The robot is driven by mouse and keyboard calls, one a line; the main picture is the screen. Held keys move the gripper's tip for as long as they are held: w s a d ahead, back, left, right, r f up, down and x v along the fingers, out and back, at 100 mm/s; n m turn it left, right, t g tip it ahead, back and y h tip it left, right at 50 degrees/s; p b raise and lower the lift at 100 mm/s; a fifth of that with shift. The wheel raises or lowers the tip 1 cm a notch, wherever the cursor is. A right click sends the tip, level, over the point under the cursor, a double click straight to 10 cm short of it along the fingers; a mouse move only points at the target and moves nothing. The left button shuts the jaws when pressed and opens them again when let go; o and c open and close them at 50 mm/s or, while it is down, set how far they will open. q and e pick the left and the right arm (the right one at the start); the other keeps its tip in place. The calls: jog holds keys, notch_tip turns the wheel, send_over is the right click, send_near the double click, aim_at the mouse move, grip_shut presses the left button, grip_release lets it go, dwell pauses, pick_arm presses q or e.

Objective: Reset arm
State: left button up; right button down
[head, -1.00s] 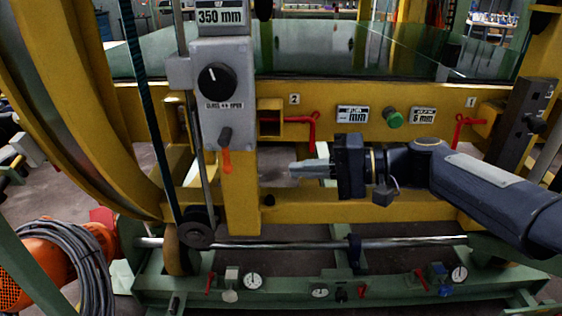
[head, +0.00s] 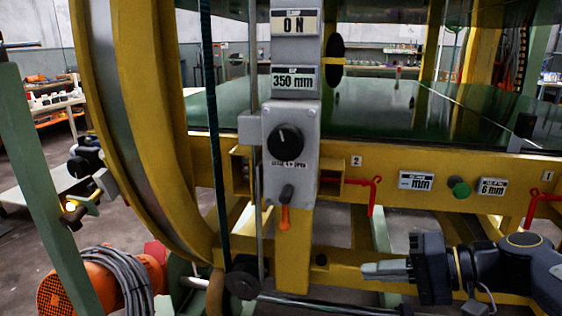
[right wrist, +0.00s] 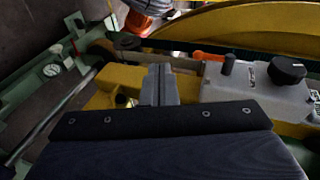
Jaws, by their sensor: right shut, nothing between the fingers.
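My right gripper (head: 385,271) is shut and empty, at the lower right of the head view. Its fingers point left, in front of the lower yellow beam and to the right of the grey control box (head: 291,150). The box carries a black knob (head: 285,142) and a lever with an orange handle (head: 285,213). In the right wrist view the shut fingers (right wrist: 159,82) lie just left of the control box (right wrist: 240,85). I cannot tell whether they touch the beam. My left gripper is out of view.
The yellow ring (head: 130,130) curves down at the left. An orange motor with a coiled grey cable (head: 115,280) sits at lower left. Red handles (head: 372,192) and a green button (head: 459,187) are on the upper beam. A glass sheet (head: 380,110) lies behind.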

jog(key=s+d+f+n+h, duration=0.1)
jog(key=s+f+n+h, duration=0.2)
jog(key=s+f+h, duration=0.85)
jog(key=s+r+y+p, duration=0.3)
jog(key=r+p, duration=2.6)
jog(key=p, duration=0.4)
jog(key=shift+s+d+r+g+p, duration=0.2)
jog(key=shift+d+r+g+p, duration=0.1)
jog(key=shift+r, duration=0.1)
